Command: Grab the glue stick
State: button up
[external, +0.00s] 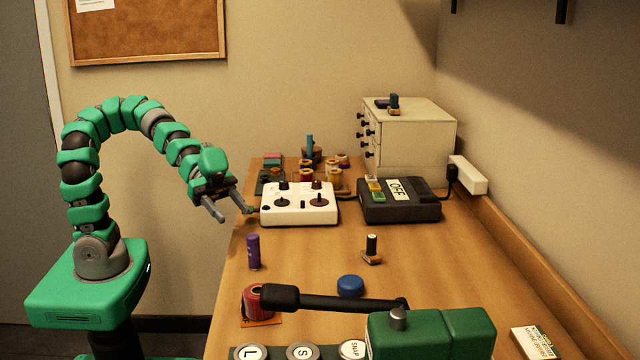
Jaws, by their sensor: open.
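A purple cylinder (253,252), which looks like the glue stick, stands upright near the left edge of the table. My gripper (235,212) is open and empty, with its two fingers pointing down and to the right. It hangs at the table's left edge, above and slightly left of the purple cylinder in the picture. The fingers are apart from the cylinder. The right finger appears close to the white control box; I cannot tell whether they touch.
Behind the cylinder is a white control box (300,204), with a black device (400,206) to its right. A red spool (253,301) and a long black handle (330,301) lie in front. A blue disc (350,286) and a small black-topped stamp (371,246) are to the right.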

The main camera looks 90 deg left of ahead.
aim_at(257, 249)
jog(key=shift+p+x, duration=0.55)
jog(key=shift+x, duration=0.65)
jog(key=shift+d+f, duration=0.25)
jog(key=shift+d, duration=0.1)
jog(key=shift+x, duration=1.15)
jog(key=shift+w+d+f+b, duration=0.25)
jog(key=shift+d+f+b, duration=0.05)
jog(key=shift+d, duration=0.05)
jog(key=shift+b+x, duration=0.35)
jog(key=shift+x, duration=0.5)
jog(key=b+x, duration=0.2)
jog(key=x, duration=0.2)
jog(key=shift+s+d+b, duration=0.1)
jog(key=shift+d+b, duration=0.15)
jog(key=shift+b, duration=0.05)
jog(key=shift+w+d, duration=0.3)
jog(key=shift+d, duration=0.05)
